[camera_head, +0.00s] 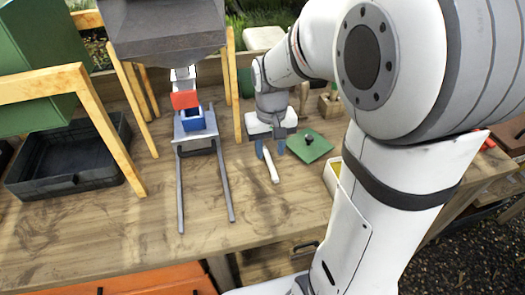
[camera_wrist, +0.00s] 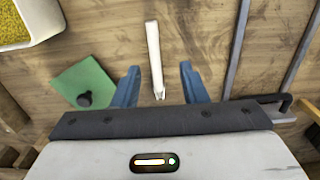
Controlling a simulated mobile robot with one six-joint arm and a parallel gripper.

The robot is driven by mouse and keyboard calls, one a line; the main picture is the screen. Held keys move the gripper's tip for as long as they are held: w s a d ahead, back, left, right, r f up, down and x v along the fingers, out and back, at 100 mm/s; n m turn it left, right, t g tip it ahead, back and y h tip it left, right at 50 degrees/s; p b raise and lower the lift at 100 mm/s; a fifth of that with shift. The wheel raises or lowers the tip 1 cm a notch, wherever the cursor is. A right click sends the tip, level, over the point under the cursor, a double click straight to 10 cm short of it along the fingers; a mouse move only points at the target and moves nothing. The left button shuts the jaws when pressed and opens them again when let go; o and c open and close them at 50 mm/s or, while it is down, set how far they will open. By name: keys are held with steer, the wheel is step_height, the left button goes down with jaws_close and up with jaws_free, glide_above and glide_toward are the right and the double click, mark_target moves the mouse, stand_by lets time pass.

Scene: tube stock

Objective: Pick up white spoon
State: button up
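The white spoon (camera_head: 271,166) shows as a slim white bar on the wooden table below my gripper (camera_head: 270,153). In the wrist view the spoon (camera_wrist: 153,45) runs lengthwise, with its near end between the two blue fingers of my gripper (camera_wrist: 159,68). The fingers are spread wide, with a gap on each side of the spoon, and hold nothing. I cannot tell exactly how high the fingertips are above the table. In the head view the gripper hides the spoon's far end.
A green plate with a black knob (camera_head: 318,149) lies right of the gripper. A white container (camera_wrist: 25,20) with yellow contents stands nearby. A grey metal rack (camera_head: 181,190) holding a blue box (camera_head: 193,121) is to the left, beside a black tray (camera_head: 70,160). Bare table lies in front.

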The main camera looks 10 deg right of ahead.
mark_target(273, 169)
steer(key=f, duration=0.5)
steer(key=d+f, duration=0.1)
steer(key=f, duration=0.1)
steer(key=shift+f, duration=0.25)
steer(key=shift+s, duration=0.1)
steer(key=shift+c, duration=0.6)
jaws_close()
